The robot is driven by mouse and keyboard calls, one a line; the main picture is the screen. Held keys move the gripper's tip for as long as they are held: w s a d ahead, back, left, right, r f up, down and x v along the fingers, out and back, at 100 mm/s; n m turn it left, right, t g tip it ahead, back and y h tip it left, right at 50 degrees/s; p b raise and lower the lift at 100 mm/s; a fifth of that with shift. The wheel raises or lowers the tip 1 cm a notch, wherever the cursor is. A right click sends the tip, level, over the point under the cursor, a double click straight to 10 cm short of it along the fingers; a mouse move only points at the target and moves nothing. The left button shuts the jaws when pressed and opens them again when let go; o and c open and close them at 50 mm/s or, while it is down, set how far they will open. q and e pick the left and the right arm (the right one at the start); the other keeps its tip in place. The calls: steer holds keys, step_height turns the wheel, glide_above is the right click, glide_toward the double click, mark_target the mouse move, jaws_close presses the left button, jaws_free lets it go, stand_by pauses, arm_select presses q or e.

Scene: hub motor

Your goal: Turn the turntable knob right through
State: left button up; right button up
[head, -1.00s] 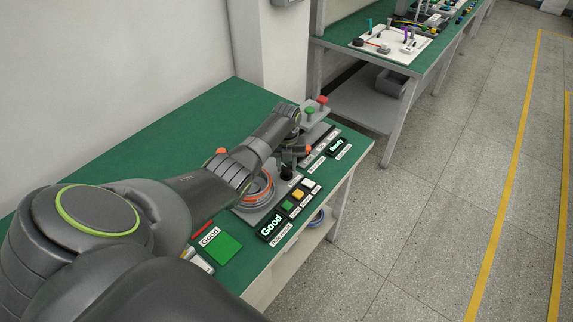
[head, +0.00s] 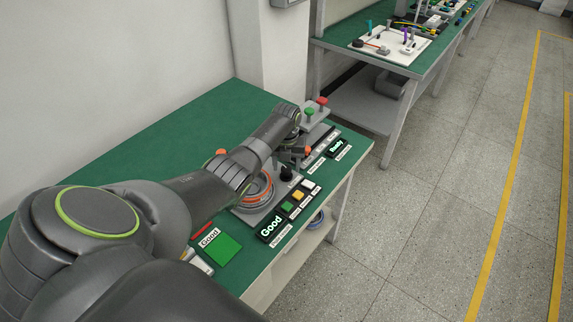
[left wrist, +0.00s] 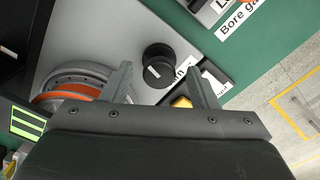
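The black turntable knob (head: 287,174) stands on a grey plate beside the round turntable, which bears an orange-ringed hub (head: 257,190). In the left wrist view the knob (left wrist: 158,66) shows as a dark round cap with a small white mark, and the orange-ringed hub (left wrist: 75,92) is to its left. My left gripper (head: 292,153) is above and just behind the knob. In the left wrist view its two fingers are spread apart, with the knob in the gap between their tips and nothing gripped. Contact with the knob cannot be seen. My right gripper is not in view.
A "Ready" display (head: 337,147) and red (head: 322,101) and green (head: 309,113) knobs stand farther back.

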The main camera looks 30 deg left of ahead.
mark_target(286, 168)
arm_select(q)
step_height(286, 168, up, 17)
steer(key=b, duration=0.1)
steer(key=shift+r, duration=0.15)
stand_by(0.5)
steer(key=shift+s+a, duration=0.1)
